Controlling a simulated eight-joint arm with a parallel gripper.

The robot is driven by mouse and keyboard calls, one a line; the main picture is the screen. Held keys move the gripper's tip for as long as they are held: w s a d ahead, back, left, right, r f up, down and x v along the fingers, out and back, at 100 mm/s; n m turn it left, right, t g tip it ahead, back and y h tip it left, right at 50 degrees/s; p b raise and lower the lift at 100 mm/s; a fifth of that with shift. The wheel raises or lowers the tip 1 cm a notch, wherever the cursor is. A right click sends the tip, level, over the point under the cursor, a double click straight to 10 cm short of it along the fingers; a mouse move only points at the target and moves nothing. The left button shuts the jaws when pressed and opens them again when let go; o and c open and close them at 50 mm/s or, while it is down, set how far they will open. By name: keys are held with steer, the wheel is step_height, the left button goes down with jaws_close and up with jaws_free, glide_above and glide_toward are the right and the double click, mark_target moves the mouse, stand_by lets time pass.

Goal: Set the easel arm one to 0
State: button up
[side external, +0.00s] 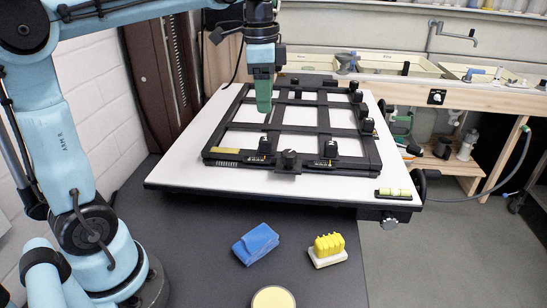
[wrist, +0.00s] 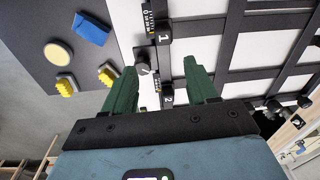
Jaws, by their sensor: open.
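The black easel (side external: 218,143) lies on a white baseboard (side external: 180,175). Its front rail carries two dark sliding blocks. In the wrist view, one is marked 1 (wrist: 163,37) and one is marked 2 (wrist: 167,100); both sit beside printed scales too small to read. Arm one's block is the left one in the side view (side external: 264,147). A round knob (side external: 289,158) sits between them at the front edge. My gripper (side external: 264,100), with green fingers, hangs over the easel, behind and above block one, apart from it. In the wrist view its fingers are spread and empty.
A small yellow-green level (side external: 393,193) is at the baseboard's right corner. More knobs (side external: 367,125) stand along the easel's right side.

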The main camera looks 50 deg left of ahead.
mark_target(266, 139)
steer(key=shift+m+g, duration=0.4)
steer(key=shift+m, duration=0.1)
steer(key=f, duration=0.7)
steer(key=a+f, duration=0.1)
steer(key=f, duration=0.3)
steer(key=shift+w+f, duration=0.2)
steer(key=shift+w, duration=0.2)
steer(key=shift+c, duration=0.3)
jaws_close()
